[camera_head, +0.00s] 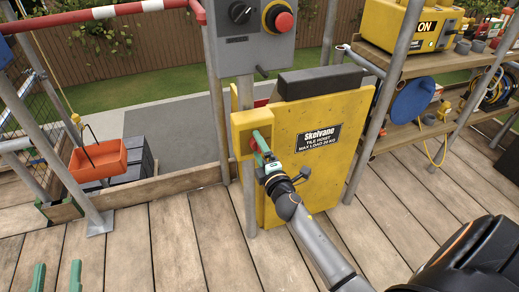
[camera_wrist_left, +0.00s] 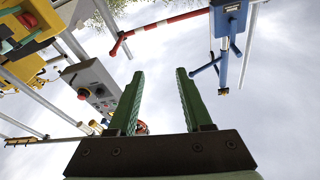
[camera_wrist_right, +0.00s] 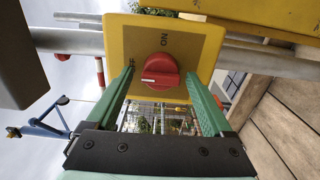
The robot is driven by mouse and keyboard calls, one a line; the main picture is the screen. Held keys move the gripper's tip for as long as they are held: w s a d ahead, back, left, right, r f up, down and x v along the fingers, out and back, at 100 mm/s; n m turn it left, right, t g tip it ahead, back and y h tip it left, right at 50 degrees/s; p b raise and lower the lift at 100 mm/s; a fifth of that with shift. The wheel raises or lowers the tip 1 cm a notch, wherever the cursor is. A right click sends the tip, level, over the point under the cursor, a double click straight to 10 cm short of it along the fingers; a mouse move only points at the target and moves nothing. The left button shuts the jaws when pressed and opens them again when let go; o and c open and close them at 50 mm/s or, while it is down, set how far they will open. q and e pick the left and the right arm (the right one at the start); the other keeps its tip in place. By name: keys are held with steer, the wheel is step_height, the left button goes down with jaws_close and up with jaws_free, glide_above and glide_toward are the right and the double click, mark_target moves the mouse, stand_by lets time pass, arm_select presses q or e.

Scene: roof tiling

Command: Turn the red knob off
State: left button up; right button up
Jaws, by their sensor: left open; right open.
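The red knob (camera_wrist_right: 160,70) sits on a yellow switch box (camera_wrist_right: 205,40) with an "ON" label, seen close in the right wrist view. A white mark lies on the knob's left part. My right gripper (camera_wrist_right: 160,73) is open, with a green fingertip on either side of the knob and a gap to each. In the head view the same yellow box (camera_head: 240,122) is on a post, and my right gripper (camera_head: 262,148) hides much of the knob. My left gripper (camera_head: 57,272) is open and empty at the lower left, over the deck; its fingers (camera_wrist_left: 158,95) show apart against sky.
A yellow hoist panel (camera_head: 320,175) stands just right of the switch box. A grey control box (camera_head: 250,45) with a red button (camera_head: 281,20) is above. An orange bucket (camera_head: 98,160) hangs at left. Shelves with tools (camera_head: 400,130) stand at right. The front deck is open.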

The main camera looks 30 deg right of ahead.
arm_select(q)
steer(key=shift+m+t+h, duration=0.8)
steer(key=shift+t+h, duration=0.1)
steer(key=r, duration=0.2)
steer(key=s+r+b, duration=0.1)
steer(key=r, duration=0.2)
steer(key=shift+s+d, duration=0.2)
arm_select(e)
steer(key=v, duration=1.2)
steer(key=shift+s, duration=0.3)
